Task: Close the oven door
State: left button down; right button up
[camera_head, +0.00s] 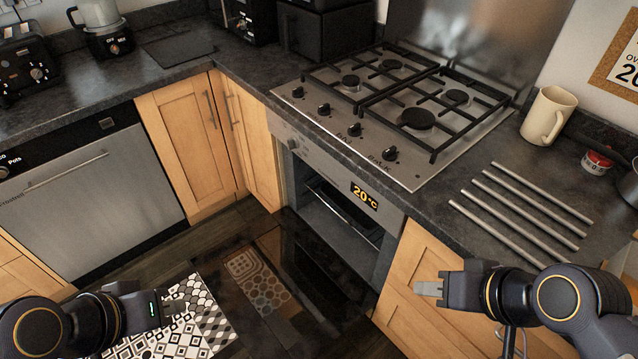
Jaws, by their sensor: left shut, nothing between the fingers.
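The oven (300,171) is built in under the hob, with a lit display reading 20 °C. Its dark glass door (315,275) is folded down, and the cavity (338,215) shows above it. My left gripper (180,306) is shut and empty, low at the left over the patterned mat, apart from the door. My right gripper (430,290) is in front of the wooden cupboard to the right of the oven, also apart from the door. Its fingers are seen edge-on, so their opening is unclear.
A gas hob (400,105) is set in the dark worktop above the oven. A beige mug (547,115) and several metal bars (520,210) are on the worktop at right. A dishwasher (85,205) stands at left. The patterned mat (200,325) lies on the floor.

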aim_at(282, 290)
jog(key=j+u, duration=0.1)
jog(key=u, duration=0.9)
jog(key=j+u, duration=0.15)
jog(key=u, duration=0.85)
jog(key=i+u, duration=0.1)
jog(key=u, duration=0.4)
jog(key=j+u, duration=0.1)
jog(key=u, duration=0.4)
jog(key=i+j+z, duration=0.1)
jog(key=i+z, duration=0.3)
jog(key=i, duration=1.1)
jog(key=i+z, duration=0.15)
jog(key=z, duration=0.15)
jog(key=i+z, duration=0.15)
jog(key=z, duration=0.65)
jog(key=i+z, duration=0.1)
jog(key=z, duration=0.4)
jog(key=j+z, duration=0.1)
jog(key=z, duration=0.35)
jog(key=j+z, duration=0.1)
jog(key=z, duration=0.85)
jog(key=j+z, duration=0.15)
jog(key=z, duration=0.3)
jog(key=j+z, duration=0.1)
jog(key=z, duration=0.4)
jog(key=j+z, duration=0.1)
jog(key=z, duration=0.35)
